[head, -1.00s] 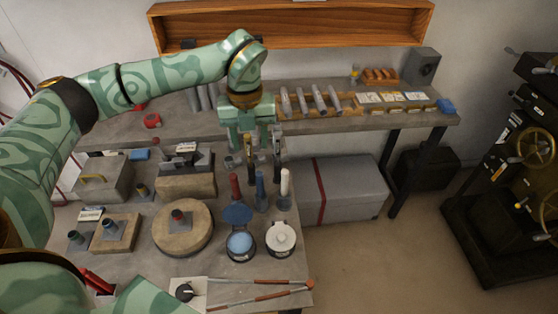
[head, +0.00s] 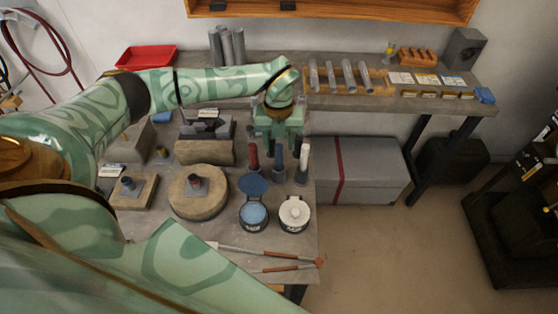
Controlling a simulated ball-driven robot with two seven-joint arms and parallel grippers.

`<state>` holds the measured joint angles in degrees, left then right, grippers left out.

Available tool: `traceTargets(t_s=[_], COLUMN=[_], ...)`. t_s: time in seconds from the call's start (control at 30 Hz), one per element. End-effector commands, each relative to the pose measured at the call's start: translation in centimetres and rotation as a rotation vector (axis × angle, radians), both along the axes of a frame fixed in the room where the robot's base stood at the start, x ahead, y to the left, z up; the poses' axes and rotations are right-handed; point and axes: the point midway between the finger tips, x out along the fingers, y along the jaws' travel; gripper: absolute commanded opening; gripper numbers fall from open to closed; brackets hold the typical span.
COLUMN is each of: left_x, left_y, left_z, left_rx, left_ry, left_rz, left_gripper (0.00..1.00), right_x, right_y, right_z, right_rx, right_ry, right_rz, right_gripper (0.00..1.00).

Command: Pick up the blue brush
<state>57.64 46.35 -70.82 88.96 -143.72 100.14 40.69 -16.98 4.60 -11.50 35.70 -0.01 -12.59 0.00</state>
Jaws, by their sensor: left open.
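The blue brush (head: 279,162) stands upright in a small grey holder on the workbench, between a red upright handle (head: 253,156) and a white one (head: 304,156). My left gripper (head: 278,140) points down just over the top of the blue brush. It is open. Its fingers partly overlap the tops of the upright handles, so I cannot tell if they touch the blue brush. My right gripper is not in view.
A round block (head: 198,205) is to the left. Long rods (head: 285,268) lie near the front edge. A grey chest (head: 370,170) stands right of the bench.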

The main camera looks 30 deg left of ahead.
Motion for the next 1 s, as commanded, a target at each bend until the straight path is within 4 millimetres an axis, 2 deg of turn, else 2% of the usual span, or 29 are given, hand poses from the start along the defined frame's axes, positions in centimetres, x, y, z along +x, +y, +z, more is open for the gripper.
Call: traceTargets(t_s=[0.03, 0.13, 0.4, 0.43, 0.5, 0.6, 0.87, 1.0], left_x=[0.0, 0.0, 0.1, 0.1, 0.1, 0.1, 0.1, 0.2], left_y=[0.0, 0.0, 0.0, 0.0, 0.0, 0.0, 0.0, 0.1], left_z=[-1.0, -2.3, -2.8, -2.8, -2.8, -2.8, -2.7, -1.3], left_rx=[-0.001, -0.001, -0.001, -0.001, -0.001, -0.001, 0.0, 0.0], left_ry=[0.004, 0.003, 0.0, 0.0, 0.0, 0.001, 0.0, -0.002], left_rz=[0.001, 0.001, 0.0, 0.0, 0.0, 0.0, 0.0, 0.001], left_gripper=[0.46, 0.46, 0.46, 0.43, 0.24, 0.0, 0.0, 0.0], right_x=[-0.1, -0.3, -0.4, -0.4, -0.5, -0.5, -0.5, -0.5], right_y=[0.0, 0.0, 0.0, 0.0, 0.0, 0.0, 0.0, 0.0], right_z=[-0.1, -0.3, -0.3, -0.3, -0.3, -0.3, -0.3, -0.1], right_rx=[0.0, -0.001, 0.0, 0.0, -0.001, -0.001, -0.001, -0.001], right_ry=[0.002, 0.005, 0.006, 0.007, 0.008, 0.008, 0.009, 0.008], right_rz=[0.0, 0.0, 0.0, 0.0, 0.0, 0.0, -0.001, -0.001], right_gripper=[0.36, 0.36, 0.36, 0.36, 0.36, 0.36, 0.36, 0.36])
